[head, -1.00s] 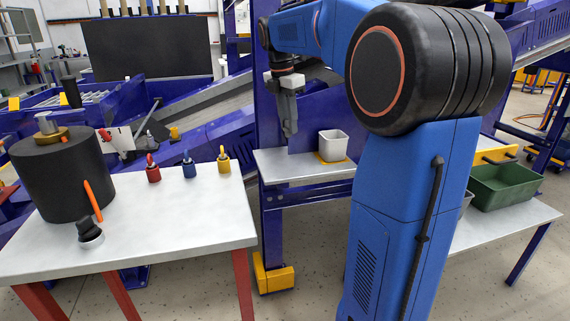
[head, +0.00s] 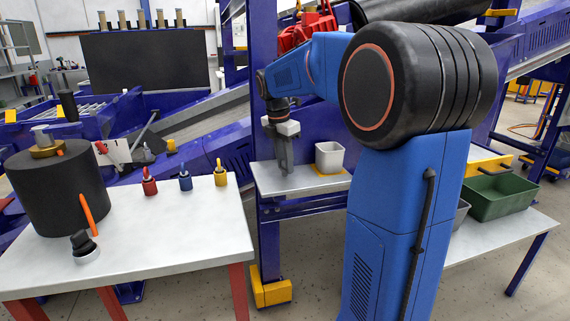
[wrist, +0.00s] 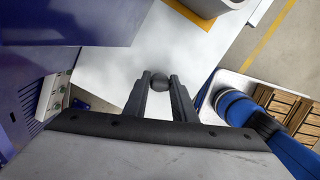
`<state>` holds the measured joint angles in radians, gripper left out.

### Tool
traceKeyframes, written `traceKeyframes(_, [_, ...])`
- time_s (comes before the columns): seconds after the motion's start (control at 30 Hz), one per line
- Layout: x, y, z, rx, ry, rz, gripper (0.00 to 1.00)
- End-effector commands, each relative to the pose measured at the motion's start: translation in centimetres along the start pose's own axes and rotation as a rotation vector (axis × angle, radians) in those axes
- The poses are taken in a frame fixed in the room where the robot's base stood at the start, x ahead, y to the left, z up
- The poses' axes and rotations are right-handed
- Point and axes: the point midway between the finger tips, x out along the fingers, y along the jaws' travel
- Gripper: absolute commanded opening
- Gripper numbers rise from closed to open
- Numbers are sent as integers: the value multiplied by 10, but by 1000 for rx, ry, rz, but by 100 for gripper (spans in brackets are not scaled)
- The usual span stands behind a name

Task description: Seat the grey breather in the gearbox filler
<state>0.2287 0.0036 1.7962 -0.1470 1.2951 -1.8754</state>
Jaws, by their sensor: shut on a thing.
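My gripper (head: 284,168) points down low over the left part of a grey shelf. In the wrist view my gripper (wrist: 159,82) is shut on a small dark grey round-topped piece, which I take as the grey breather (wrist: 159,79), at the fingertips. In the head view I cannot make the breather out against the fingers. I cannot tell whether it touches the shelf. A red machine part (head: 302,32) shows at the top behind my arm and may be the gearbox. No filler opening can be made out.
A white bin (head: 329,157) on a yellow patch stands right of my gripper on the shelf (head: 300,184). A blue post rises behind. The left table (head: 165,238) bears a black drum (head: 57,190) and red, blue and yellow bottles. A green crate (head: 503,195) stands at right.

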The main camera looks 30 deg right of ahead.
Motion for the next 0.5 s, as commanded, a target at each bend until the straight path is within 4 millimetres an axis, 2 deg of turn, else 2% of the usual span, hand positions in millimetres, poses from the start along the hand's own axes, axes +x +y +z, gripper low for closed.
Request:
traceKeyframes(0.47, [8, 0, -1, 0, 0, 1, 2])
traceKeyframes(0.5, [7, 0, -1, 0, 0, 1, 34])
